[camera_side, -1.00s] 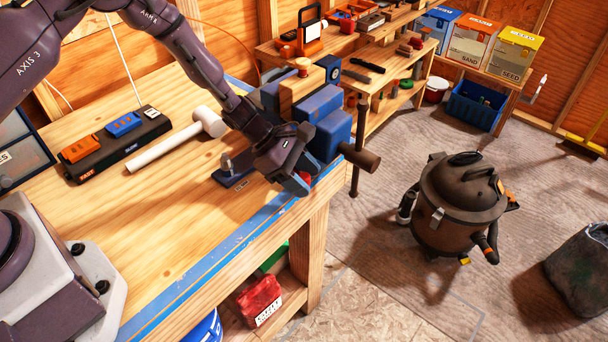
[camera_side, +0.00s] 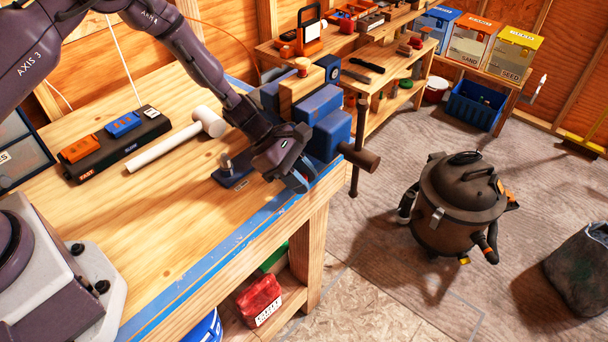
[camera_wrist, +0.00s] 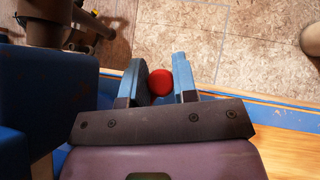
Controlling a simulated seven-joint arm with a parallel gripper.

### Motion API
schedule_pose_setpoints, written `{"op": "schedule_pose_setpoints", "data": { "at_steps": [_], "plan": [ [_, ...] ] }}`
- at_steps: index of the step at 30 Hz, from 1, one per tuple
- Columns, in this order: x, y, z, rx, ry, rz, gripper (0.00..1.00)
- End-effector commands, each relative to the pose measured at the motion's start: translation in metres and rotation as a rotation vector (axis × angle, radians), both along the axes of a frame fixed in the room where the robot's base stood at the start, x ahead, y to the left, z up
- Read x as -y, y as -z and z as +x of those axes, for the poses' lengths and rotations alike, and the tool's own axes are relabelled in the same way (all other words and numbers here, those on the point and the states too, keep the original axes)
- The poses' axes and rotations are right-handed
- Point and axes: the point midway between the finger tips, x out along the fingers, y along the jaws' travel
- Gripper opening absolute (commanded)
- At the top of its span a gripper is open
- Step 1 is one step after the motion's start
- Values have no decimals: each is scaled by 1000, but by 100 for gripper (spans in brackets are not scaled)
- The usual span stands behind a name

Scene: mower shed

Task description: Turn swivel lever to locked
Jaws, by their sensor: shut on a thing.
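My gripper (camera_side: 298,181) is at the front right corner of the workbench, beside the blue vise (camera_side: 322,108). In the wrist view its two blue-grey fingers (camera_wrist: 160,82) stand on either side of a red ball knob (camera_wrist: 160,82) and are shut on it. The knob appears to be the end of the swivel lever; the lever's shaft is hidden. The knob is hidden behind the gripper in the side view. A blue plate (camera_side: 221,178) with an upright bolt lies on the bench left of the gripper; its small label is too small to read.
The vise's brown screw end and vertical bar (camera_side: 360,150) stand close right of my gripper. A white mallet (camera_side: 165,148) and a black tray with orange and blue blocks (camera_side: 118,145) lie on the left of the bench. The front bench edge (camera_side: 215,262) has blue trim.

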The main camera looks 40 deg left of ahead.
Motion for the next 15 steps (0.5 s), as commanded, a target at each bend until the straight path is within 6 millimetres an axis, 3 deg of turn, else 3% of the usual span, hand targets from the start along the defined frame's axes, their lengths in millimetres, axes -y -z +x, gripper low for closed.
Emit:
{"op": "schedule_pose_setpoints", "data": {
  "at_steps": [15],
  "plan": [
    [-23, 3, -18, -3, 362, 14, 0]
  ]
}}
